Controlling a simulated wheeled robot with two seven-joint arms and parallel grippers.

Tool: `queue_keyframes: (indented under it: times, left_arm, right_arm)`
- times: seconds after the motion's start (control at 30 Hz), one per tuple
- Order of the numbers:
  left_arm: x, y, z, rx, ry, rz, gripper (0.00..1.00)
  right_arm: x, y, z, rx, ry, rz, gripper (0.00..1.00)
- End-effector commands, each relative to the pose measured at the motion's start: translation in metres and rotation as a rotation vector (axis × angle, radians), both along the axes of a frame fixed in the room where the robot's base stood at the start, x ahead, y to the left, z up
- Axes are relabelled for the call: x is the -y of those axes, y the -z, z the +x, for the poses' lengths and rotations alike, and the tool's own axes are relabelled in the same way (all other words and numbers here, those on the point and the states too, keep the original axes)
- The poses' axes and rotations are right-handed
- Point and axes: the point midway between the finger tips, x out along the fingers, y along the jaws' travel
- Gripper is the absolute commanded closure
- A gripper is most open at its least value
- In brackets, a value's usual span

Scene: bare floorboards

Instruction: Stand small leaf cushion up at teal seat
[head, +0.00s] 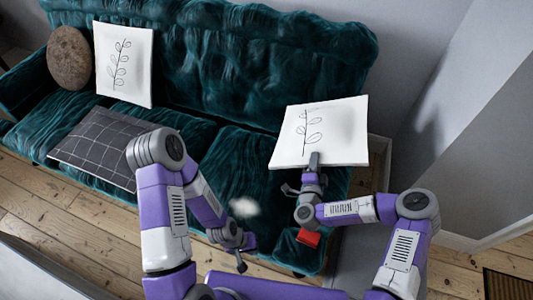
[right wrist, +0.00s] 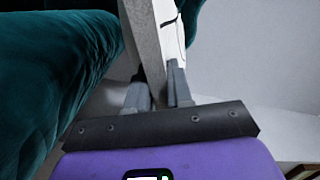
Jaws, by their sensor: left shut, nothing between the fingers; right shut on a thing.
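The small leaf cushion (head: 322,132), white with a dark leaf-sprig drawing, is tilted over the right end of the teal sofa (head: 235,150). My right gripper (head: 314,160) is shut on its near edge. In the right wrist view the cushion (right wrist: 145,40) shows edge-on between the fingers (right wrist: 160,95). I cannot tell whether the cushion touches the seat. A second white leaf cushion (head: 124,62) leans upright against the backrest at the left. My left gripper (head: 241,264) is shut and empty, low in front of the sofa.
A round brown cushion (head: 70,58) stands at the sofa's left end. A dark checked cushion (head: 100,146) lies flat on the left seat, partly behind my left arm. A grey wall (head: 440,80) stands close on the right.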

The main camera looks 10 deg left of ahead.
Motion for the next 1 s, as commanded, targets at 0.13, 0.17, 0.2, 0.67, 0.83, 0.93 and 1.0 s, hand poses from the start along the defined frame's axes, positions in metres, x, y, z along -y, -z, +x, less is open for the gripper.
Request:
queue_keyframes:
  times: [0.13, 0.17, 0.2, 0.67, 0.83, 0.93, 1.0]
  left_arm:
    - [0.0, -0.008, 0.0, 0.0, 0.0, 0.0, 1.0]
    - [0.0, -0.01, 0.0, 0.0, 0.0, 0.0, 1.0]
    - [0.0, -0.011, 0.0, 0.0, 0.0, 0.0, 1.0]
    - [0.0, -0.025, 0.0, 0.001, 0.0, 0.0, 1.0]
    - [0.0, -0.024, 0.0, 0.0, 0.0, 0.0, 1.0]
    - [0.0, -0.022, 0.0, 0.0, 0.0, 0.0, 1.0]
    - [0.0, -0.019, 0.0, 0.0, 0.0, 0.0, 1.0]
  right_arm:
    - [-0.046, 0.002, 0.013, -0.001, 0.016, -0.164, 1.0]
    - [-0.054, 0.003, 0.015, -0.004, 0.019, -0.198, 1.0]
    - [-0.066, 0.004, 0.017, -0.007, 0.025, -0.243, 1.0]
    - [-0.168, 0.01, 0.01, -0.048, 0.078, -0.608, 1.0]
    - [-0.174, 0.014, 0.007, -0.053, 0.083, -0.635, 1.0]
    - [-0.169, 0.02, 0.006, -0.055, 0.084, -0.635, 1.0]
    - [-0.165, 0.026, 0.006, -0.056, 0.083, -0.634, 1.0]
